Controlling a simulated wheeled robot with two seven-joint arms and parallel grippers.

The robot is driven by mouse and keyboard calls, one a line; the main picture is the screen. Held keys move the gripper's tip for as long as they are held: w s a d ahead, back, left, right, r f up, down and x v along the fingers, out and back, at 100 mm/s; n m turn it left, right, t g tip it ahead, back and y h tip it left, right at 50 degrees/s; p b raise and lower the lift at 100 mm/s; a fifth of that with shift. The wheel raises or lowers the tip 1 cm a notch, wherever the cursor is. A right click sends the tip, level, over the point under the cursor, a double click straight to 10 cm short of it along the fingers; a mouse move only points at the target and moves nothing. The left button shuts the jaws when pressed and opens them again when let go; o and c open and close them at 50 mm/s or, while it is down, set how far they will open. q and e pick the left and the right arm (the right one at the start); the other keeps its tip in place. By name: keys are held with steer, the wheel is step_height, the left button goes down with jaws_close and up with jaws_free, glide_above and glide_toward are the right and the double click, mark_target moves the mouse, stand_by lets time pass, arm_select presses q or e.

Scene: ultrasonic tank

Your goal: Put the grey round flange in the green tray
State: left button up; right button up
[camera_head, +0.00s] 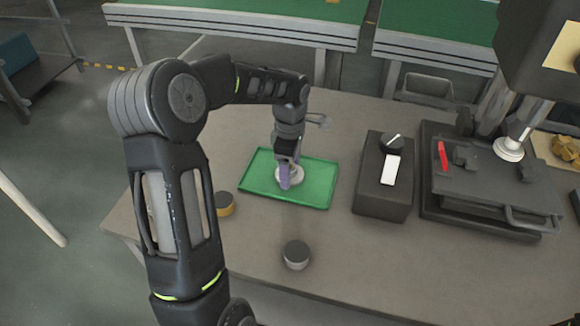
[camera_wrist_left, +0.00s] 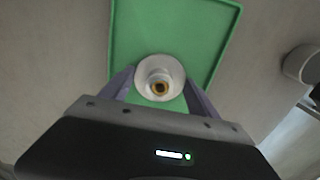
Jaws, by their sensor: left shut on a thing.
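The green tray (camera_head: 313,187) lies flat on the grey table, left of the table's middle in the head view. It also shows in the left wrist view (camera_wrist_left: 190,30). My left gripper (camera_head: 287,180) points down over the tray. In the left wrist view (camera_wrist_left: 158,92) its two fingers are shut on the light grey round flange (camera_wrist_left: 160,66), which has a yellowish ring in its centre hole. The flange (camera_head: 292,171) shows partly behind the fingers in the head view. I cannot tell whether it touches the tray floor. My right gripper is not in view.
A dark grey cylinder (camera_head: 297,255) stands in front of the tray. A yellow-and-dark cylinder (camera_head: 224,204) stands to its left. A black box (camera_head: 383,185) and a press-like machine (camera_head: 490,185) stand to its right.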

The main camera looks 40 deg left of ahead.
arm_select(q)
steer(key=o, duration=1.6)
steer(key=shift+c, duration=0.2)
steer(key=shift+r, duration=0.15)
step_height(320, 180, up, 12)
